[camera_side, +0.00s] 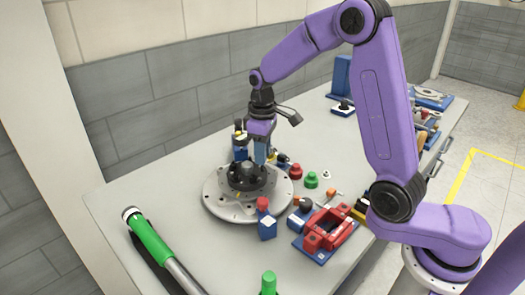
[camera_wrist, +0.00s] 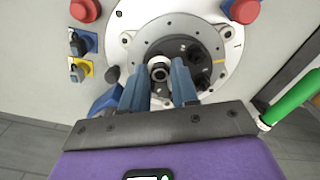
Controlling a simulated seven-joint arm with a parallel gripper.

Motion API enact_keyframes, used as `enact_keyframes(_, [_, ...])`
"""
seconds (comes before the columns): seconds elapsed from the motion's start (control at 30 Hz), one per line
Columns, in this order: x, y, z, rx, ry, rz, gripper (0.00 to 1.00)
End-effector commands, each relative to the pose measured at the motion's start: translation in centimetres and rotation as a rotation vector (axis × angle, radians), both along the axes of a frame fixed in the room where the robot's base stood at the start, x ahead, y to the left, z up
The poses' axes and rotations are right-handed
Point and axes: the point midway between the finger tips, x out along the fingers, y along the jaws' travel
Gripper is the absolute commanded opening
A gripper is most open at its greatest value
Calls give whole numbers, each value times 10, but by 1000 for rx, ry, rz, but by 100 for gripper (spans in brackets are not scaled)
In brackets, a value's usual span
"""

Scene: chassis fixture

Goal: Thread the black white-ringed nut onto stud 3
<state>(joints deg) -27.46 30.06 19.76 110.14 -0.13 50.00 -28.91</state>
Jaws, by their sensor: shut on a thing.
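My gripper (camera_side: 261,153) points down over the far side of the round fixture in the side view. In the wrist view its two blue fingers (camera_wrist: 159,66) are shut on the black white-ringed nut (camera_wrist: 159,73), which shows as a pale ring with a dark centre. The nut is hidden by the fingers and hub in the side view. The pale round plate (camera_side: 222,207) carries a dark raised hub (camera_side: 247,172); the hub also shows in the wrist view (camera_wrist: 190,50), right of the nut. I cannot pick out stud 3 or tell whether the nut touches one.
A red clamp-like block (camera_side: 328,230) sits at front right. A green-handled tool (camera_side: 150,240) lies at front left. Bare table shows left of the plate.

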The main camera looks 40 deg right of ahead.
Motion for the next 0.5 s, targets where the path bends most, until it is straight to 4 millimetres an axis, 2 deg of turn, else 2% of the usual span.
enact_keyframes(0.13, [0,0,0,0,0,119,0])
enact_keyframes(0.5, [0,0,0,0,0,166,0])
